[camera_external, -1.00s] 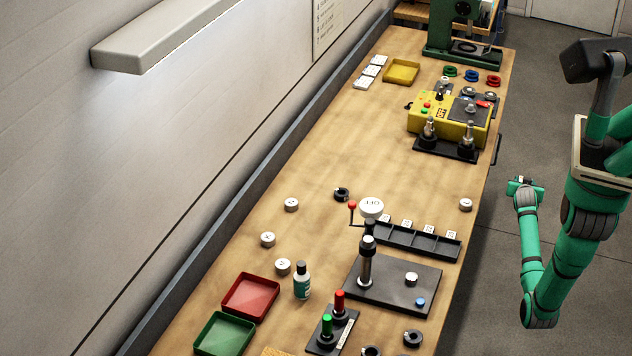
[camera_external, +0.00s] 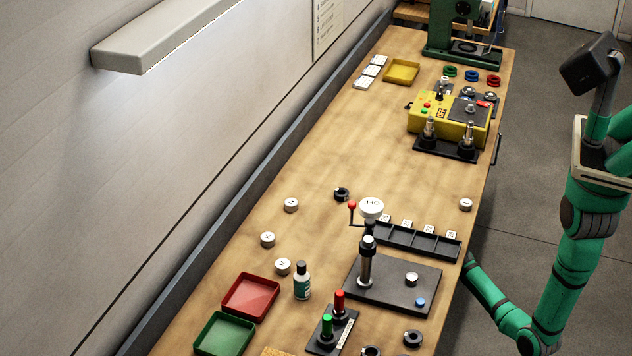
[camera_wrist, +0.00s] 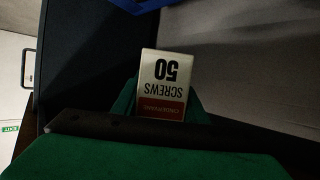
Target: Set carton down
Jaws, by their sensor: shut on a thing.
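The carton (camera_wrist: 165,80) is a small pale box with a red band and the words "SCREWS 50", upside down in the wrist view. My gripper (camera_wrist: 162,100) is shut on it, with green finger parts on both sides. In the external view my forearm reaches down at the right, beside the bench's near long edge. The gripper and carton are hidden there, behind or below the bench edge.
The wooden bench (camera_external: 320,150) carries a black plate with a post (camera_external: 390,290), a black slotted rack (camera_external: 415,241), a yellow box (camera_external: 450,122), and red (camera_external: 250,296) and green (camera_external: 225,334) trays. Its middle has bare wood. A dark panel (camera_wrist: 90,50) fills the wrist view's upper left.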

